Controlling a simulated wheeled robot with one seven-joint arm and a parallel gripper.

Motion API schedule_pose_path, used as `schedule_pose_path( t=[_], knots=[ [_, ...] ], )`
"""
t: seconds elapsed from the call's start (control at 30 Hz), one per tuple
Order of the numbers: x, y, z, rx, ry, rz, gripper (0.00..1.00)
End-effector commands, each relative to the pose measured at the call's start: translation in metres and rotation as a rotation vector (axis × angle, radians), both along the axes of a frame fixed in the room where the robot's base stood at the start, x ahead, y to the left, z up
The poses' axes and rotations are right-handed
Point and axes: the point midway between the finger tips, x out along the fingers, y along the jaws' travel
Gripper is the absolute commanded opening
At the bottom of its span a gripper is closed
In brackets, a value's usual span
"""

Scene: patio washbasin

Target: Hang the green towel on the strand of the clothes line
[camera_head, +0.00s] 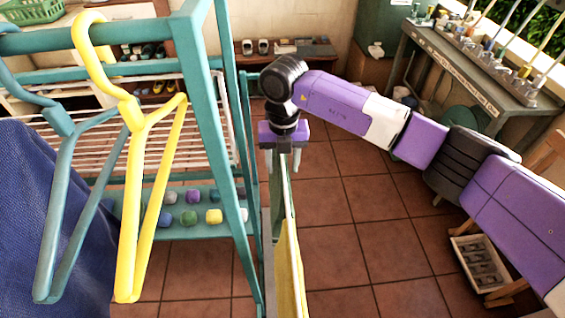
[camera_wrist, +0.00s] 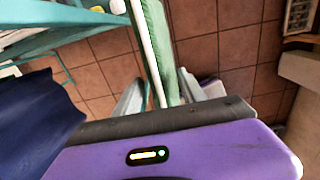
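The green towel (camera_head: 276,192) hangs at the white strand of the clothes line (camera_head: 288,200), directly below my gripper (camera_head: 283,166). In the wrist view the green towel (camera_wrist: 164,50) runs along the white strand (camera_wrist: 147,50), mostly on its right side. My gripper (camera_wrist: 158,88) points down, with its fingers spread wide on either side of the towel and strand. Gaps show between the fingers and the cloth, so it looks open. The towel's lower part is largely hidden in the head view.
A yellow cloth (camera_head: 288,275) hangs nearer on the line. To the left stands a teal rack (camera_head: 205,110) with a yellow hanger (camera_head: 130,200), a teal hanger (camera_head: 60,200) and a blue cloth (camera_head: 45,220). The tiled floor (camera_head: 350,220) to the right is mostly clear.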

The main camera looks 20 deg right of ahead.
Motion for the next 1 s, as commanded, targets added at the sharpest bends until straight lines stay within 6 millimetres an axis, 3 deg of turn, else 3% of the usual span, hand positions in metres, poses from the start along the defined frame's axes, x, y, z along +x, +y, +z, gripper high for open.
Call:
schedule_pose_path(
  t=[0.03, 0.23, 0.47, 1.0],
  knots=[
    [0.0, 0.0, 0.0, 0.0, 0.0, 0.0, 0.37],
    [0.0, 0.0, 0.0, 0.0, 0.0, 0.0, 0.0],
    [0.0, 0.0, 0.003, 0.0, -0.001, 0.0, 0.0],
    [0.0, 0.0, 0.061, -0.001, -0.002, 0.0, 0.0]
  ],
)
